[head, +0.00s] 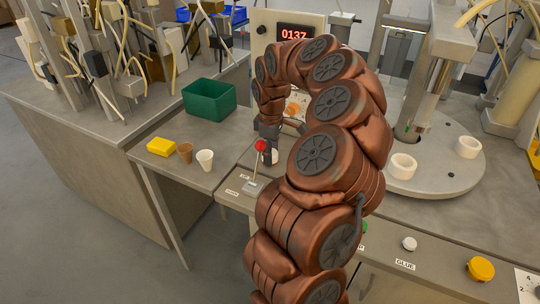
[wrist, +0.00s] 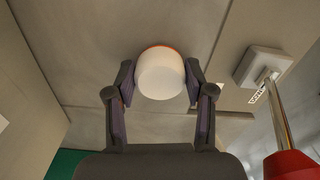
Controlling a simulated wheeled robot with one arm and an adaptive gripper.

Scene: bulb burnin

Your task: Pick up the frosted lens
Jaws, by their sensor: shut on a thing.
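A white, rounded, cup-like piece, which looks like the frosted lens (wrist: 160,76), sits between my fingertips in the wrist view. A thin orange edge shows along its far side. My gripper (wrist: 160,82) is shut on it, one finger touching each side. In the head view my gripper (head: 269,150) points down over the bench behind the red-knobbed lever. A small part of the lens (head: 274,156) shows there, the rest hidden by the fingers. I cannot tell whether it touches the bench.
The red-knobbed lever (head: 260,146) stands close to my gripper; its knob (wrist: 292,165) fills the wrist view's lower right. A yellow block (head: 161,147), brown cup (head: 185,151), white cup (head: 205,158) and green bin (head: 209,99) are left. A round plate (head: 440,178) with white rings is right.

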